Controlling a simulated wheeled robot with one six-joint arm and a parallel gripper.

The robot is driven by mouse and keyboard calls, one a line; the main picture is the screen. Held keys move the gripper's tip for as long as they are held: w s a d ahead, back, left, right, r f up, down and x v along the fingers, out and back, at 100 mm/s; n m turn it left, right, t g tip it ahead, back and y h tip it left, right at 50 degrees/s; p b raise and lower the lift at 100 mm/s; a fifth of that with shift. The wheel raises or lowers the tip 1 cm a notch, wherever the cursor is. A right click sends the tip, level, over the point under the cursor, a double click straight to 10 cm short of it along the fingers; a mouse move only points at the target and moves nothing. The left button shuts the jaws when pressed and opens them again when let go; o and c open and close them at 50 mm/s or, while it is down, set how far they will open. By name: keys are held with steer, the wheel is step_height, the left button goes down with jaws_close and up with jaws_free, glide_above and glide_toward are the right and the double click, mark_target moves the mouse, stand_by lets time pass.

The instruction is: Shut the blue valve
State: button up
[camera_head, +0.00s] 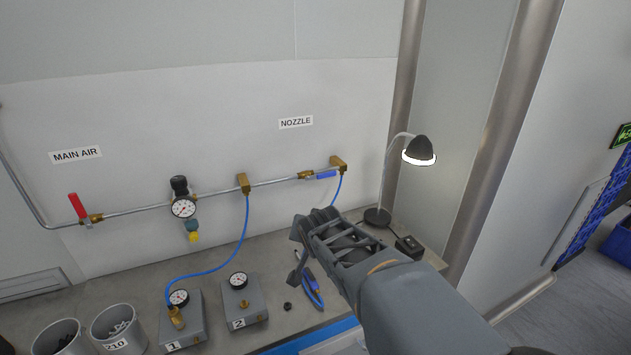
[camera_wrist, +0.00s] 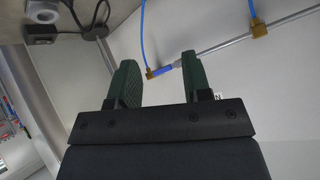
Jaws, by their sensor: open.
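The blue valve has a brass body (camera_head: 305,175) on the wall pipe under the NOZZLE label. Its blue handle (camera_head: 326,174) lies along the pipe, pointing right towards the brass end fitting. In the wrist view the blue handle (camera_wrist: 161,70) shows between the two dark green fingers. My gripper (camera_head: 298,256) is in front of the wall, below and slightly left of the handle in the head view. In the wrist view my gripper (camera_wrist: 158,62) has its fingers apart with nothing held, and the handle looks beyond them, not touched.
A red-handled valve (camera_head: 76,206) sits under MAIN AIR at left. A regulator with a gauge (camera_head: 183,208) hangs mid-pipe. A blue hose (camera_head: 236,254) runs to gauge block 1 (camera_head: 184,326); block 2 (camera_head: 239,302) stands beside it. A lamp (camera_head: 419,150) stands right of the valve.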

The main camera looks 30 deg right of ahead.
steer(key=w+d+m+t+h, duration=0.25)
steer(key=w+d+m, duration=0.3)
steer(key=d, duration=0.35)
steer(key=m+t+y+b, duration=0.2)
steer(key=m+t+y, duration=0.2)
steer(key=m+t, duration=0.2)
glide_toward(329, 175)
steer(key=shift+h, duration=0.25)
steer(key=w, duration=0.3)
steer(key=w+p, duration=0.1)
steer(key=w, duration=0.2)
steer(key=w+d+p, duration=0.1)
steer(key=w, duration=0.2)
steer(key=shift+w+f, duration=0.2)
steer(key=shift+w, duration=0.15)
jaws_close()
